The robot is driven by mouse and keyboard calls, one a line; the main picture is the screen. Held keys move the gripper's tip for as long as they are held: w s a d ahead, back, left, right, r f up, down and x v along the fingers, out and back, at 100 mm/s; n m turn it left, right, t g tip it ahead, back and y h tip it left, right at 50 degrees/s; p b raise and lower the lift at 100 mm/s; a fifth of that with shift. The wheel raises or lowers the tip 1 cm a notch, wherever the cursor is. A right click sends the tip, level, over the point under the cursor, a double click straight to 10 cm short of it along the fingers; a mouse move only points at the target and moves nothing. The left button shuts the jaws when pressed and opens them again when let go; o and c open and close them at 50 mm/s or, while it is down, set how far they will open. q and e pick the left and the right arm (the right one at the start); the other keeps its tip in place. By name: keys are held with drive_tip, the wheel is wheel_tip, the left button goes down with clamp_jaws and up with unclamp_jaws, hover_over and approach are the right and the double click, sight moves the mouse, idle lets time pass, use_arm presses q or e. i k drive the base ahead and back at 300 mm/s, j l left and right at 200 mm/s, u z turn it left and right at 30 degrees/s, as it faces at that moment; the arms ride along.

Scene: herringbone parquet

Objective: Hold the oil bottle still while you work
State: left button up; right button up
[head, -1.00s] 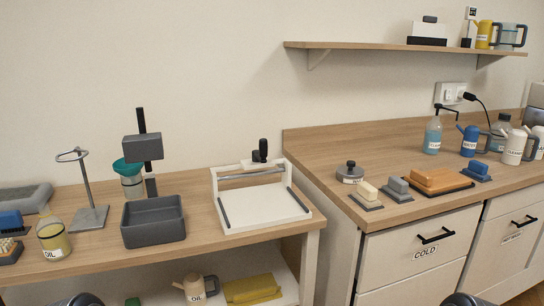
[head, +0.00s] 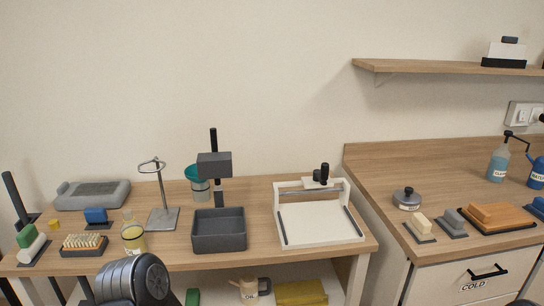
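The oil bottle (head: 133,237), clear with yellow liquid, stands upright on the left wooden table (head: 265,243) near its front edge. Its label is hard to read now. A dark, rounded part of my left arm rises at the bottom, just in front of the table and below the bottle. No gripper fingers show, and nothing of mine visibly touches the bottle. A small dark part of my body shows at the bottom right edge.
Near the bottle are a bristle brush (head: 85,245), a ring stand (head: 164,215) and a dark grey bin (head: 219,233). A scale-like grey device (head: 92,194) lies behind. A white framed board (head: 318,222) sits at the right.

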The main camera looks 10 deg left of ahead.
sight(131, 232)
drive_tip(key=u, duration=1.35)
